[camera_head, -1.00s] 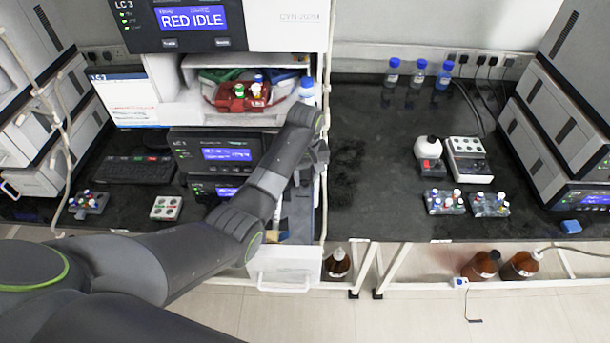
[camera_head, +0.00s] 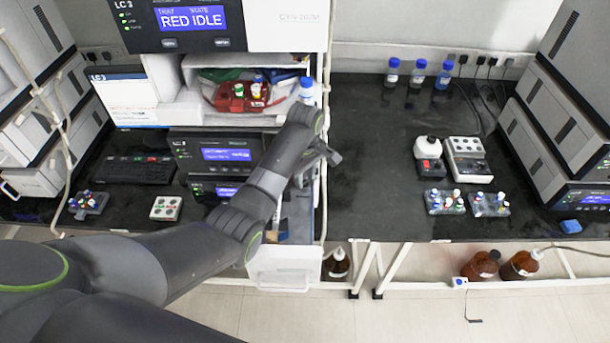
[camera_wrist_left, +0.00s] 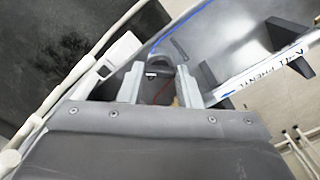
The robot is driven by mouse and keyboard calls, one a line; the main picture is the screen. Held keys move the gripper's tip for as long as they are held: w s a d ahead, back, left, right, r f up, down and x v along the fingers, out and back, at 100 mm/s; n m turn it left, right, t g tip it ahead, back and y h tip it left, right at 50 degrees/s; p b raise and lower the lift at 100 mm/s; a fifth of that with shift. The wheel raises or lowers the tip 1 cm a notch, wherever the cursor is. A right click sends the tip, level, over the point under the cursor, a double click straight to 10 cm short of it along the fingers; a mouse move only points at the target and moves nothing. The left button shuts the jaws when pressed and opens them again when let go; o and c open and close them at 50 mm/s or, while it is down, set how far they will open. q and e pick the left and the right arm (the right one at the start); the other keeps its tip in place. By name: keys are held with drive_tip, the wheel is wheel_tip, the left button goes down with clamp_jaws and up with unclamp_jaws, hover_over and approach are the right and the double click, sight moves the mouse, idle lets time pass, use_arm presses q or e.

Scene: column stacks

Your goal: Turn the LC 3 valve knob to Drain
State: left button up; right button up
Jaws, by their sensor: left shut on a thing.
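The LC 3 instrument (camera_head: 285,35) stands at the upper left with a blue "RED IDLE" screen. My left arm reaches across its lower front, and my left gripper (camera_head: 328,156) is at the right edge of the stack. In the left wrist view my left gripper (camera_wrist_left: 158,88) is shut on the dark grey valve knob (camera_wrist_left: 163,66), with one pale finger on each side. A label strip with a blue arrow (camera_wrist_left: 262,78) lies to the right of the knob. The knob is hidden behind my arm and gripper in the head view. My right gripper is not in view.
A red tray (camera_head: 238,98) with capped vials and a blue-capped bottle (camera_head: 306,90) are just above my arm. A pale tube runs down the stack's right edge.

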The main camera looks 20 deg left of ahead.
use_arm(q)
drive_tip(key=o, duration=1)
